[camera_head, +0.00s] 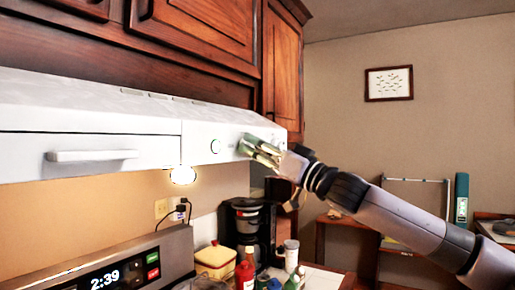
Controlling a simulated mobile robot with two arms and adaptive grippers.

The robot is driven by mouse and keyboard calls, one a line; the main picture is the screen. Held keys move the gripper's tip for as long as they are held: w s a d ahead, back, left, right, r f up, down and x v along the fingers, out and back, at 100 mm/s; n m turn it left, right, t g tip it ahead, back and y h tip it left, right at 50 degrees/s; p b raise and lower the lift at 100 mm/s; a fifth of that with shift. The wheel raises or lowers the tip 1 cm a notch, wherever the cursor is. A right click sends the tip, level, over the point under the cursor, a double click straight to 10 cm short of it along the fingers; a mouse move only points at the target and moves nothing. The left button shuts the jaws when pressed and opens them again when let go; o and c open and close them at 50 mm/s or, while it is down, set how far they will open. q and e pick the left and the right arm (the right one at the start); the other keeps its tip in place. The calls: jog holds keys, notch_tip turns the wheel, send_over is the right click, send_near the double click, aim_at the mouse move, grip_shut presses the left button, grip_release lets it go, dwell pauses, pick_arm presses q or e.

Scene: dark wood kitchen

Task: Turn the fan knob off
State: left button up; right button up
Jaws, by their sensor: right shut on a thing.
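A white range hood (90,115) runs across the left of the head view, under dark wood cabinets. My right gripper (247,147) comes in from the right and is at the hood's front face, right of that knob. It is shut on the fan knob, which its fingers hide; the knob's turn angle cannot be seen. My left gripper is not in view.
A lit lamp (183,175) glows under the hood. Below are a stove panel (125,268) showing 2:39, a black coffee maker (248,225), a red bottle (245,274) and several small containers. The wall to the right is clear apart from a framed picture (389,83).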

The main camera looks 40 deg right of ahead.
grip_shut()
jog(key=shift+r+n, duration=0.1)
jog(key=shift+n, duration=0.5)
jog(key=shift+d+r+n+g+y+p, duration=0.1)
jog(key=shift+n+g+y+p, duration=1.15)
jog(key=shift+n+p, duration=2)
jog(key=shift+d+r+n+g+y+p, duration=0.1)
jog(key=shift+n+g+y+p, duration=1.15)
jog(key=shift+n, duration=3.55)
jog(key=shift+d+r+n+g+y+p, duration=0.1)
jog(key=shift+n+g+y+p, duration=1.05)
jog(key=shift+n+p, duration=2.3)
jog(key=shift+n+g+h+b, duration=0.25)
jog(key=shift+n+h+b, duration=0.2)
jog(key=shift+n+b, duration=0.2)
